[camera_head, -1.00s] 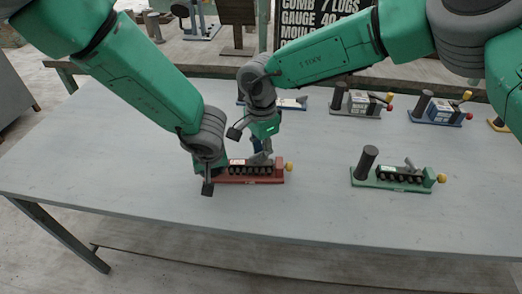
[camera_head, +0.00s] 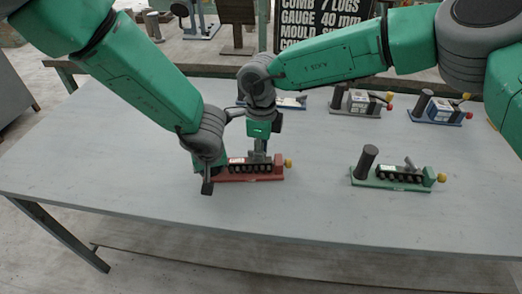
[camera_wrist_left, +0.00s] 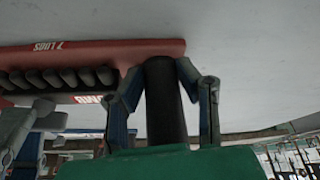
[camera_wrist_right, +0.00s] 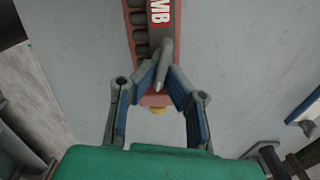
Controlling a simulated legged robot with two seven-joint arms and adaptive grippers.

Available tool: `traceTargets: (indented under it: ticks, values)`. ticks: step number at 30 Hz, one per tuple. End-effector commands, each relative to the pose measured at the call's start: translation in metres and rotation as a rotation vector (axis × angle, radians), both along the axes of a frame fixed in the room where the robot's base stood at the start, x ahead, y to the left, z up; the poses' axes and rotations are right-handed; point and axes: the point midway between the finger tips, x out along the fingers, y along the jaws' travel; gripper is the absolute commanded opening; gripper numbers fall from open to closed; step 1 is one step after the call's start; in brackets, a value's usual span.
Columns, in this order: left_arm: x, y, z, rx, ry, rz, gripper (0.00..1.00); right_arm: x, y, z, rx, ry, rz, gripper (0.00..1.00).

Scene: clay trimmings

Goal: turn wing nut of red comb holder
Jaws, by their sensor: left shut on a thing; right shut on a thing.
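The red comb holder (camera_head: 268,178) lies near the middle of the table, with a row of dark lugs and a yellow knob (camera_head: 288,163) at its right end. My left gripper (camera_wrist_left: 162,75) is shut on the holder's dark upright post (camera_wrist_left: 163,105) at its left end; the arm hides this in the head view. My right gripper (camera_head: 259,157) points down over the right half of the holder. In the right wrist view its fingertips (camera_wrist_right: 165,76) close on the grey wing nut (camera_wrist_right: 161,66), which is partly hidden between them.
A green comb holder (camera_head: 395,187) stands to the right. Grey (camera_head: 358,113) and blue (camera_head: 437,117) holders stand at the back, and another lies partly behind my right gripper. The table front (camera_head: 300,215) is clear.

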Motion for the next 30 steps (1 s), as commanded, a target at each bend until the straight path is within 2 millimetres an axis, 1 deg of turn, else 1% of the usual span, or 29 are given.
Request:
traceTargets:
  ticks: [1,21,30]
  values:
    - [-0.0002,0.0041,-0.0006,0.009,0.001,0.005,0.0,0.0027,-0.0053,0.0,-0.008,-0.003,-0.051,0.0]
    - [-0.0009,0.0054,-0.0015,0.012,0.003,0.005,0.0,0.0026,-0.0061,0.0,-0.012,-0.006,-0.687,0.0]
    - [-0.0015,0.0057,-0.0023,0.012,0.005,0.005,0.0,0.0034,-0.0064,-0.0001,-0.013,-0.008,-0.922,0.0]
